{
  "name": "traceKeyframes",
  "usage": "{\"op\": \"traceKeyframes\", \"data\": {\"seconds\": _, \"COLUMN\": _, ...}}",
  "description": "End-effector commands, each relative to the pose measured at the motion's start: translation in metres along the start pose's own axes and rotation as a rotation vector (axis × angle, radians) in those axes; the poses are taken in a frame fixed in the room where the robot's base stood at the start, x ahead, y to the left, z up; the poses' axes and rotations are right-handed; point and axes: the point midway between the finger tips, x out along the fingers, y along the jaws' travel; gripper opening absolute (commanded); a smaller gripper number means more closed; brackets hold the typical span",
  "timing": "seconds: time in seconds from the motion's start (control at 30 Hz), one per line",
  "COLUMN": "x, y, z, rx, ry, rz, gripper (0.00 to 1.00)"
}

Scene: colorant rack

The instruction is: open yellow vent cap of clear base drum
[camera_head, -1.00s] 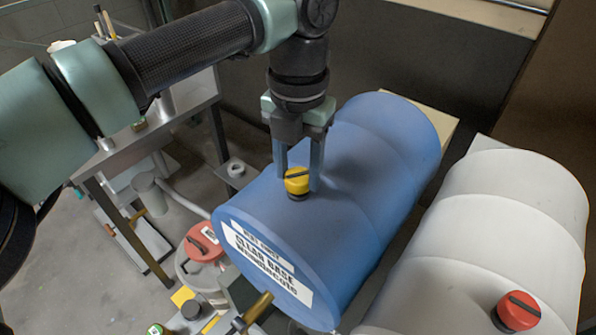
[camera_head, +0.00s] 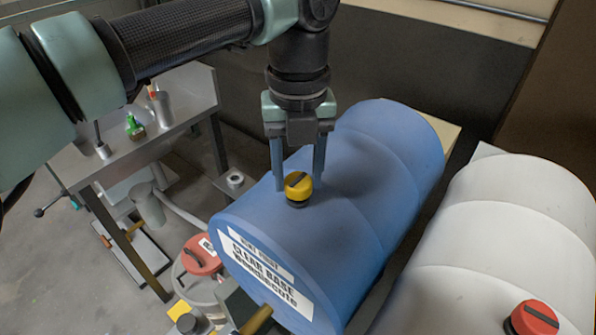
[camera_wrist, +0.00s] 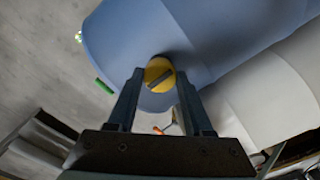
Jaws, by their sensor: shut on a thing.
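The blue drum (camera_head: 345,205) lies on its side with a label reading "CLEAR BASE" on its end face. Its yellow vent cap (camera_head: 298,187), with a dark bar across its top, sits upright on a dark neck on the upper side. My gripper (camera_head: 298,184) points down with its two fingers on either side of the cap, shut on it. In the wrist view the cap (camera_wrist: 159,75) shows between the fingertips (camera_wrist: 159,82), its bar slanted. The cap still sits at its neck; I cannot tell how loose it is.
A white drum (camera_head: 490,240) with a red cap (camera_head: 534,318) lies to the right. A container with a red lid (camera_head: 202,255) stands below the blue drum's left end. A metal table (camera_head: 160,125) with small items is at the left. A brass tap (camera_head: 256,320) juts from the blue drum's end.

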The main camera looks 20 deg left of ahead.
Motion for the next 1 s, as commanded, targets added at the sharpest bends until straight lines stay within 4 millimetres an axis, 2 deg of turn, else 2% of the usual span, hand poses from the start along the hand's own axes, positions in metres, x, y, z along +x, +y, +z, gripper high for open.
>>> {"op": "traceKeyframes", "data": {"seconds": 0.37, "x": -0.001, "y": 0.0, "z": 0.0006, "rx": -0.009, "ry": -0.002, "rz": -0.001, "gripper": 0.0}}
{"op": "traceKeyframes", "data": {"seconds": 0.4, "x": -0.001, "y": 0.0, "z": 0.0006, "rx": -0.009, "ry": -0.002, "rz": -0.001, "gripper": 0.53}}
{"op": "traceKeyframes", "data": {"seconds": 0.57, "x": -0.0007, "y": 0.0, "z": 0.0005, "rx": -0.007, "ry": -0.002, "rz": -0.001, "gripper": 0.81}}
{"op": "traceKeyframes", "data": {"seconds": 0.87, "x": -0.0008, "y": 0.0, "z": 0.0002, "rx": -0.006, "ry": -0.001, "rz": 0.0, "gripper": 0.81}}
{"op": "traceKeyframes", "data": {"seconds": 1.0, "x": -0.0069, "y": 0.0, "z": 0.0003, "rx": -0.006, "ry": -0.001, "rz": 0.0, "gripper": 0.81}}
